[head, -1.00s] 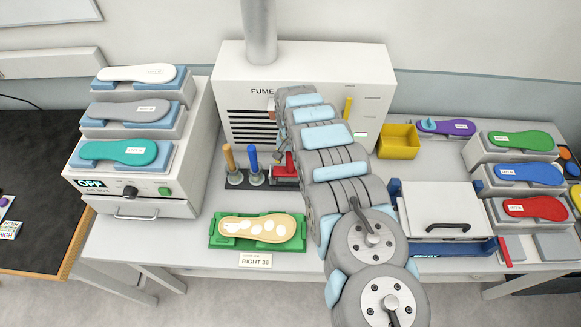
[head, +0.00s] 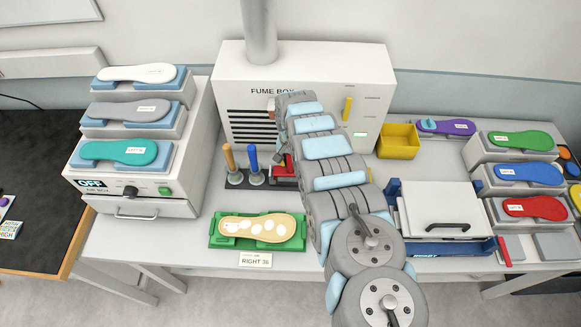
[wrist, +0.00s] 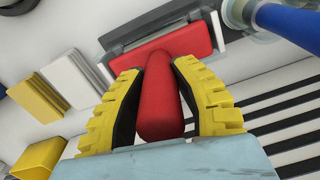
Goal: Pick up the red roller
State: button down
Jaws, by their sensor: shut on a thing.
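The red roller (wrist: 158,105) stands out between the two yellow ribbed fingers of my gripper (wrist: 157,72) in the wrist view, with the dark finger pads closed on its sides. The roller's far end meets or overlaps a red pad (wrist: 192,42) in a grey holder; I cannot tell whether they touch. In the head view, red shows beside my arm at the rack (head: 233,181), but my arm hides most of the roller and gripper.
A wooden-handled tool (head: 229,158) and a blue-handled tool (head: 252,158) stand close left of my gripper. The fume box (head: 300,70) is behind. A green insole holder (head: 217,241) lies in front.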

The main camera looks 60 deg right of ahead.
jog(key=shift+r, duration=0.1)
jog(key=shift+r+b, duration=0.9)
jog(key=shift+r, duration=4.05)
jog(key=c, duration=1.5)
grip_release()
jog(key=shift+c, duration=0.2)
grip_shut()
